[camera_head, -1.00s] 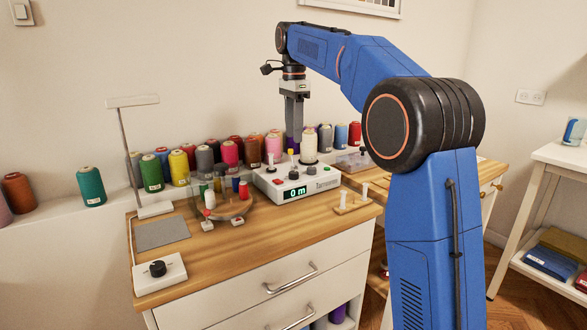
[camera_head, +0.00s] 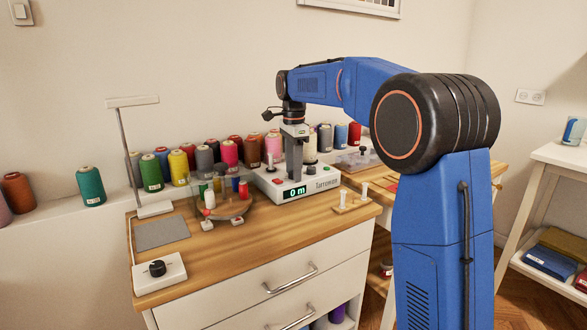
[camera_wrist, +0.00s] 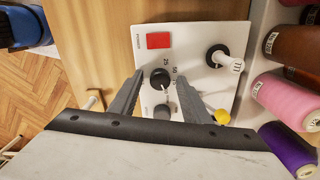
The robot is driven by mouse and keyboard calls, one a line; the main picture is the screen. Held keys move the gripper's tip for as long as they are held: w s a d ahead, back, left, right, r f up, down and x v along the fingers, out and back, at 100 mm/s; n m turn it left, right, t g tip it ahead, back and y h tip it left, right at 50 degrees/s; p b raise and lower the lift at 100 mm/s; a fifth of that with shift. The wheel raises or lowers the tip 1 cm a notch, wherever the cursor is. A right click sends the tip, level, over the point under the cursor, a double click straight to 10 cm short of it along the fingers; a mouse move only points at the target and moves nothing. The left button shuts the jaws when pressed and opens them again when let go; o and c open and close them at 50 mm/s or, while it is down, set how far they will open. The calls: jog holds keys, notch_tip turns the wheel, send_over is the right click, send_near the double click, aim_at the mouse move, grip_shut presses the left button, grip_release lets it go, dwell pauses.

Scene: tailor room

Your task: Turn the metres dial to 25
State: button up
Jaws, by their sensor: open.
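The white winder (camera_head: 325,184) stands on the wooden cabinet top, its green display (camera_head: 295,191) reading "0 m". My gripper (camera_wrist: 161,76) is open, with one finger on each side of the dial. I cannot tell whether the fingers touch the dial.
A red button (camera_wrist: 159,40) and a grey knob (camera_wrist: 162,112) flank the dial. A yellow-topped part (camera_wrist: 222,116) is near the right finger. Thread cones (camera_wrist: 287,97) line the back.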

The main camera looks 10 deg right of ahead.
jog(key=c, duration=1)
jog(key=shift+c, duration=0.2)
